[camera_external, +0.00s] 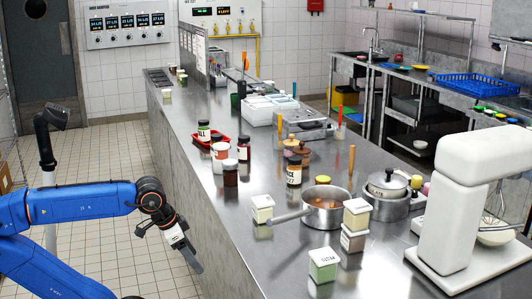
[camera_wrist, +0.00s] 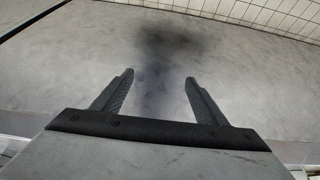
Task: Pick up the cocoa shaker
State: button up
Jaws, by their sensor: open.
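My gripper (camera_external: 190,260) hangs beside the near side of the steel counter, below its top, pointing down. In the wrist view my gripper (camera_wrist: 160,78) is open and empty, with both fingers apart and a plain grey surface beyond. I cannot tell for sure which item is the cocoa shaker. A dark brown jar with a white label (camera_external: 230,176) stands upright near the counter's left edge. A brown bottle with a label (camera_external: 293,172) stands further right. Both are apart from my gripper, and neither shows in the wrist view.
A red tray (camera_external: 203,140) with jars is behind the brown jar. A pot with a long handle (camera_external: 325,216), small labelled boxes (camera_external: 323,266) and a white mixer (camera_external: 455,190) stand to the right.

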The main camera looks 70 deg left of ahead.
notch_tip(320, 180, up, 34)
jog(key=m+g, duration=0.5)
jog(key=m, duration=1.1)
send_over(231, 162)
notch_tip(231, 162, down, 18)
jog(key=shift+a+r, duration=0.1)
jog(key=shift+r, duration=0.15)
jog(key=shift+s+f, duration=0.15)
jog(key=shift+f, duration=2.5)
jog(key=c, duration=1.2)
